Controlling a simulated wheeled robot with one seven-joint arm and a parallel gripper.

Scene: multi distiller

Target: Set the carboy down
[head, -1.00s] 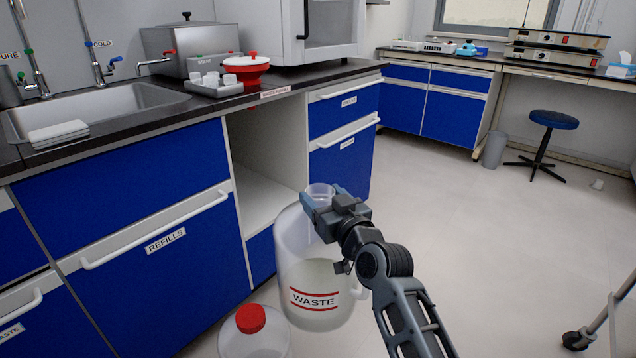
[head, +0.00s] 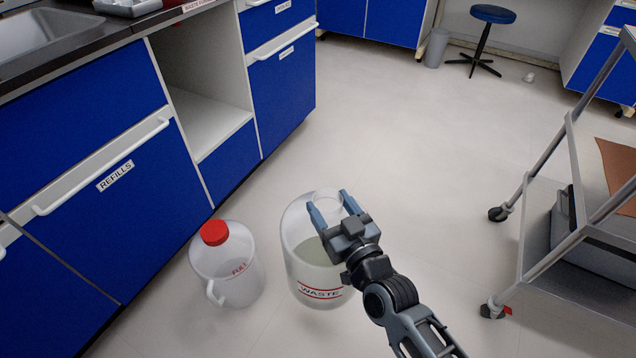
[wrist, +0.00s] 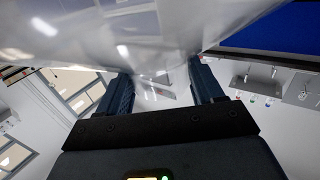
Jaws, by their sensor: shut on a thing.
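The carboy (head: 310,262) is a translucent, uncapped bottle with a red-striped WASTE label and murky liquid in its lower part. In the head view it is upright, close to the floor; I cannot tell whether its base touches. My gripper (head: 330,205) is shut on its neck from the right, one finger on either side. In the wrist view the clear carboy wall (wrist: 150,30) fills the top, between and above the fingers (wrist: 158,85).
Blue cabinets (head: 150,205), one marked REFILLS, line the left, with an open bay (head: 205,105) between them. A metal cart (head: 580,235) stands at the right. A blue stool (head: 492,14) stands far back. The floor (head: 400,150) between is clear.

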